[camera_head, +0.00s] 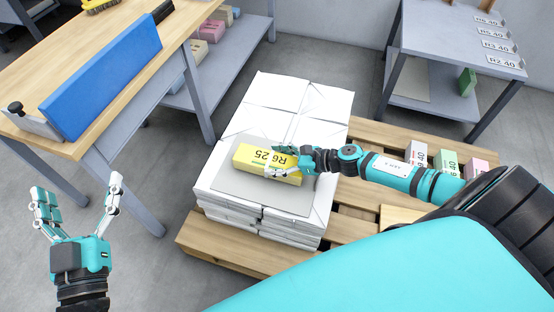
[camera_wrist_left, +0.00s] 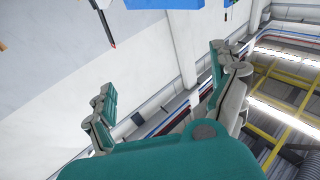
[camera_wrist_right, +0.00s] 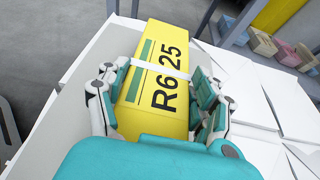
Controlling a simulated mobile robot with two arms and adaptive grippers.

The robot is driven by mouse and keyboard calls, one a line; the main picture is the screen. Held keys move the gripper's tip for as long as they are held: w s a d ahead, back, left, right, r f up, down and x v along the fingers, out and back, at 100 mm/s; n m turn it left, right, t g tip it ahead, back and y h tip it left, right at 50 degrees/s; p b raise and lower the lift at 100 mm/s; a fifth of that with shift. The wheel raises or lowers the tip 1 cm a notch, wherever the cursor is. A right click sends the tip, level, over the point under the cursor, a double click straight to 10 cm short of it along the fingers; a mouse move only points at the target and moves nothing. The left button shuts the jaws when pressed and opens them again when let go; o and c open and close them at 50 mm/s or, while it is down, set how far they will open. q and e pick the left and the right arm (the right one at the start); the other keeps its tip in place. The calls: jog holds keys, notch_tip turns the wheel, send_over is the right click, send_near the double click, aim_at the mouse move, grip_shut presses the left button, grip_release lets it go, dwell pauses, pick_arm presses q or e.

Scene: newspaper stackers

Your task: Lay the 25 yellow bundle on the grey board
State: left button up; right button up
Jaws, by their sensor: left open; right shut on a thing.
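The yellow bundle (camera_head: 253,156) is marked R6 25 and is over the grey board (camera_head: 239,186) on the white paper stack. My right gripper (camera_head: 281,161) is shut on its right end. In the right wrist view the yellow bundle (camera_wrist_right: 157,80) lies between both fingers, with a pale band around it. I cannot tell whether the bundle touches the board or is just above it. The bundle and gripper hide part of the board. My left gripper (camera_head: 77,208) is open and empty at the lower left, away from the stack.
The paper stack (camera_head: 300,97) stands on a wooden pallet (camera_head: 375,135). White, green and pink bundles (camera_head: 447,160) stand at the pallet's right. A wooden bench with a blue panel (camera_head: 103,75) is at left. A grey table (camera_head: 455,45) is at the back right.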

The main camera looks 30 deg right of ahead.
pick_arm(q)
jog(key=shift+r, duration=0.3)
pick_arm(e)
jog(key=shift+w, duration=0.1)
pick_arm(q)
jog(key=shift+s+d+r+t+h, duration=0.15)
jog(key=shift+r+t+h, duration=0.15)
jog(key=shift+r+t, duration=0.25)
pick_arm(e)
jog(key=shift+f, duration=0.15)
pick_arm(q)
jog(key=shift+r, duration=0.1)
jog(key=shift+s+r+b, duration=0.1)
jog(key=shift+r+b, duration=0.15)
jog(key=shift+b, duration=0.05)
jog(key=shift+s+r+t, duration=0.35)
jog(key=shift+r+t, duration=0.3)
pick_arm(e)
jog(key=shift+f, duration=0.25)
jog(key=o, duration=1.8)
jog(key=shift+f, duration=0.15)
jog(key=v, duration=1.1)
jog(key=shift+a, duration=0.1)
jog(key=shift+s+d+r, duration=0.25)
jog(key=shift+s+d, duration=0.15)
jog(key=shift+s, duration=0.05)
